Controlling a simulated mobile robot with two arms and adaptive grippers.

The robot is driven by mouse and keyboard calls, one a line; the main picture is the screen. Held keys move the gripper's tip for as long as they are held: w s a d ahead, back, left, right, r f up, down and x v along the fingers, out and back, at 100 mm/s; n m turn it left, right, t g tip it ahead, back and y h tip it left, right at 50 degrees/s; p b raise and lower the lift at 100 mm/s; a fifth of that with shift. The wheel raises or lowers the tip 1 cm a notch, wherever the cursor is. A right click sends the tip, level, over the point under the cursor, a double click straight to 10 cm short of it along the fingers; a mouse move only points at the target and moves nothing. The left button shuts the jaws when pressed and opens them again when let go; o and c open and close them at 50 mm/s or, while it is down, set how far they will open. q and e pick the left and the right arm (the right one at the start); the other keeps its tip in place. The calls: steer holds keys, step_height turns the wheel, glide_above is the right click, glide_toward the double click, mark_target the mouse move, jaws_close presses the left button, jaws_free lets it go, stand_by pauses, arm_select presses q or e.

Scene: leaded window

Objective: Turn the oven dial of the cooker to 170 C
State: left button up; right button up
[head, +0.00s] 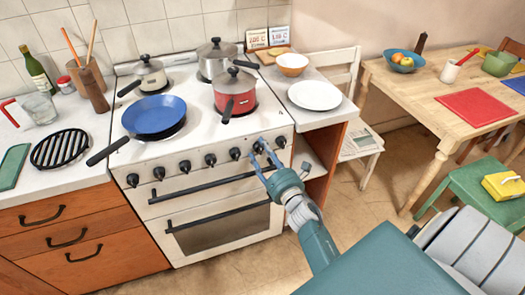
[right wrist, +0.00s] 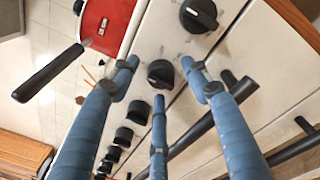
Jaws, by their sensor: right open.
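The white cooker (head: 160,205) stands in the middle of the head view, with a row of several black dials along its front panel. My right gripper (head: 260,150) is open at the right part of this row. In the right wrist view its blue fingers (right wrist: 160,70) are spread around one black dial (right wrist: 160,74), which lies between the tips; I cannot tell if they touch it. A larger-looking end dial (right wrist: 198,15) is just beyond, to the upper right; it also shows in the head view (head: 281,142). Scale marks are too small to read. My left gripper is not in view.
A blue pan (head: 154,114), a red pot (head: 235,90) and two grey pots stand on the hob, with handles reaching outward. The dark oven handle bar (head: 215,186) runs below the dials. Two small cards (head: 257,39) stand behind the counter.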

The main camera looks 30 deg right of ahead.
steer(key=shift+w, duration=0.2)
steer(key=shift+c, duration=0.2)
steer(key=c, duration=1.1)
